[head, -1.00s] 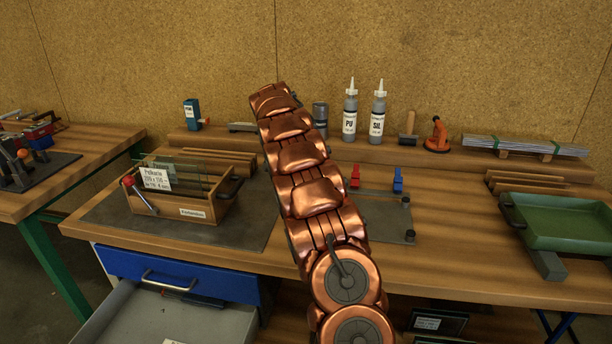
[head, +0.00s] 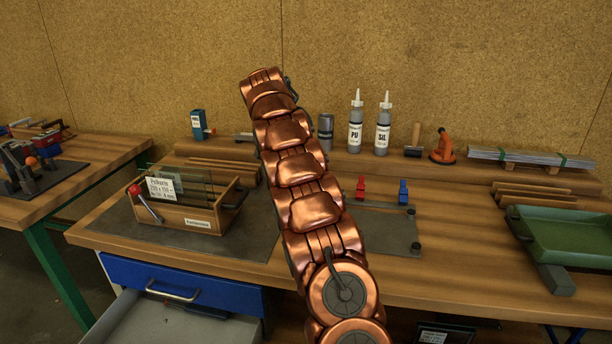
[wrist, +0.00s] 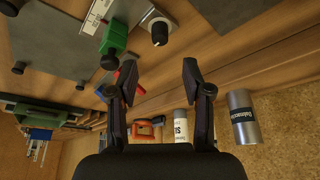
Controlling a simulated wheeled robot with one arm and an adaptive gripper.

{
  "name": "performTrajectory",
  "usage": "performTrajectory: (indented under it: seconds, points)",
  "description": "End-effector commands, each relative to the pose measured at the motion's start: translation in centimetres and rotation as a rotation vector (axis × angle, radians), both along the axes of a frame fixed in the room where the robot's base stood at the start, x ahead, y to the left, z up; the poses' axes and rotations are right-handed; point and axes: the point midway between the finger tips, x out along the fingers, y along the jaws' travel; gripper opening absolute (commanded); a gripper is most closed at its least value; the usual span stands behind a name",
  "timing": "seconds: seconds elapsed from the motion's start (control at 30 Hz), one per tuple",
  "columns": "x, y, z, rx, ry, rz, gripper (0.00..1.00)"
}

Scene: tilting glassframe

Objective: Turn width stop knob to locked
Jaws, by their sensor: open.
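A black knob with a pale mark (wrist: 160,33) sits on a grey fitting at the top middle of the wrist view, beyond my fingertips and apart from them. It looks like the width stop knob, but I cannot read its setting. A green block (wrist: 113,40) with another black knob is left of it, by a slotted metal rail (wrist: 102,15). My gripper (wrist: 156,78) is open and empty between its two dark fingers. In the head view my arm hides the gripper and part of the jig plate (head: 385,235).
Red (head: 361,188) and blue (head: 403,192) clamps stand by the plate. On the back shelf are PU (head: 355,135) and SIL (head: 383,137) bottles and an orange suction lifter (head: 443,148). A wooden glass box (head: 190,215) is left, a green tray (head: 565,238) right.

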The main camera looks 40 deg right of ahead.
Motion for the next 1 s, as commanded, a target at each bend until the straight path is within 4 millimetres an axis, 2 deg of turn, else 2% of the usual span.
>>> performTrajectory:
  seconds: [0.4, 1.0]
  points:
    - [0.3, 1.1, 2.8, -0.001, -0.003, 0.001, 0.49]
    - [0.2, 1.3, 3.2, 0.001, -0.001, -0.001, 0.49]
